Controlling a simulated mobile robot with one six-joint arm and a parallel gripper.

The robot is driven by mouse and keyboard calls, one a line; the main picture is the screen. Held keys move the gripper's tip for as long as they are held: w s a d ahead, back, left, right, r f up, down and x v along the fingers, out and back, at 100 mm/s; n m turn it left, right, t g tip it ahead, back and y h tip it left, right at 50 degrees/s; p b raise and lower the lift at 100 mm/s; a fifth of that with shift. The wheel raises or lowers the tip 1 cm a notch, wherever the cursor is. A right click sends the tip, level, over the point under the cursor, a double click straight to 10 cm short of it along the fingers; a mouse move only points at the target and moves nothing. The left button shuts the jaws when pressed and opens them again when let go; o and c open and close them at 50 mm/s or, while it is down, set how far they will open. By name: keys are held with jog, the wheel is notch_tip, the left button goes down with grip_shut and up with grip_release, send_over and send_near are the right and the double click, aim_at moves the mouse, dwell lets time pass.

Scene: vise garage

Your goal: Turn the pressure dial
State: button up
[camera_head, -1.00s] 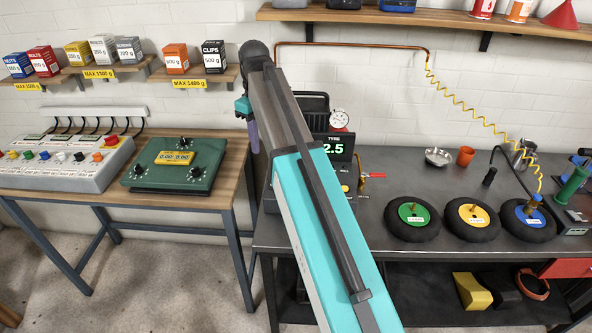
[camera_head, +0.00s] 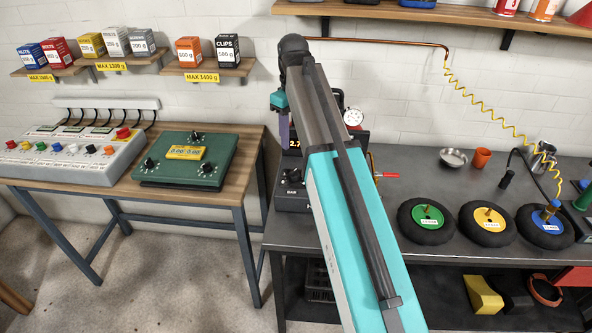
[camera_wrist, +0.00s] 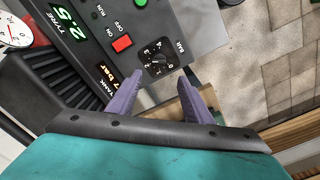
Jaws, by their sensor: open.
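The pressure dial (camera_wrist: 158,57) is a black round knob with white marks and the label BAR, on a dark grey control panel (camera_wrist: 185,30) in the wrist view. My gripper (camera_wrist: 162,82) has two purple fingers, open and apart with nothing between them. In the wrist picture the fingertips lie just below the dial, one to each side, and do not grip it. In the head view my gripper (camera_head: 283,128) points down above the compressor unit (camera_head: 291,198), which my arm largely hides.
Beside the dial are a red OFF button (camera_wrist: 121,43), a green TYRE display (camera_wrist: 64,23) reading 2.5 and an orange TANK display (camera_wrist: 107,75). A white gauge (camera_head: 353,117) stands behind. Several tyres (camera_head: 427,222) lie right of my arm. A green box (camera_head: 187,160) stands on the left table.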

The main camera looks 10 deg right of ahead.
aim_at(294, 172)
jog(key=shift+f, duration=0.15)
jog(key=shift+f+p, duration=1.2)
jog(key=shift+f, duration=5.6)
